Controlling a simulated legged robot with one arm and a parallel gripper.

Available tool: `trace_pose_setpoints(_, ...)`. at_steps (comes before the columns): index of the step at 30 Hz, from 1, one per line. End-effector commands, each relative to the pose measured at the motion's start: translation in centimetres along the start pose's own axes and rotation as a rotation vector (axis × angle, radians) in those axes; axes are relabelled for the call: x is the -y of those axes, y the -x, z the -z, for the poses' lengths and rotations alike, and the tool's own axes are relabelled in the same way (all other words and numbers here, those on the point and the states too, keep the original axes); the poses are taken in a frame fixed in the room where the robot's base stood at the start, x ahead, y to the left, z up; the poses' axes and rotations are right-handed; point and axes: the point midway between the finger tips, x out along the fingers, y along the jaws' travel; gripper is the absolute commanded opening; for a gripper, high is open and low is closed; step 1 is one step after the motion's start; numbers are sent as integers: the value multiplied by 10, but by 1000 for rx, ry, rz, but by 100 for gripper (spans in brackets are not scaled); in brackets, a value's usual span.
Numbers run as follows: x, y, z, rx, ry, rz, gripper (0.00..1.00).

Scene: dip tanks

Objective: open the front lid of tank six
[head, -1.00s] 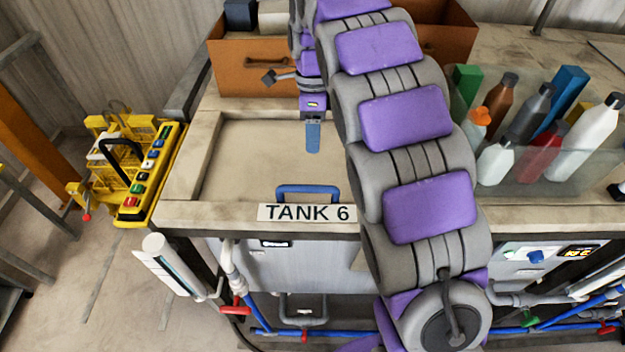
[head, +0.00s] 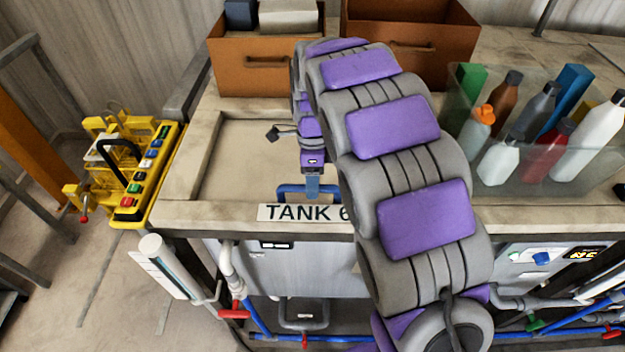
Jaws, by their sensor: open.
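Tank six's lid (head: 245,160) is a flat beige panel set in the tank top, lying flat in its frame. Its blue handle (head: 287,191) is at the front edge, just behind the label "TANK 6" (head: 295,212). My purple and grey arm reaches over the right part of the tank and hides the right end of the lid and part of the label. My gripper (head: 312,188) points down at the blue handle. It is open. Its fingers overlap the handle in the picture, and I cannot tell whether they touch it.
Orange-brown boxes (head: 265,81) stand behind the lid. A clear bin (head: 520,178) of bottles stands to the right. A yellow control stand (head: 160,170) is at the left edge of the tank. Pipes and valves run below the front.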

Motion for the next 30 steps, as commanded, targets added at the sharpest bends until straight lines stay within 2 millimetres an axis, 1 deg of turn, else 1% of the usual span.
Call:
trace_pose_setpoints(5,0,0,0,0,0,1,47)
trace_pose_setpoints(6,0,0,0,0,0,1,46)
trace_pose_setpoints(20,1,1,1,1,0,1,2)
trace_pose_setpoints(21,1,1,1,1,0,1,0)
trace_pose_setpoints(30,1,1,1,1,0,1,0)
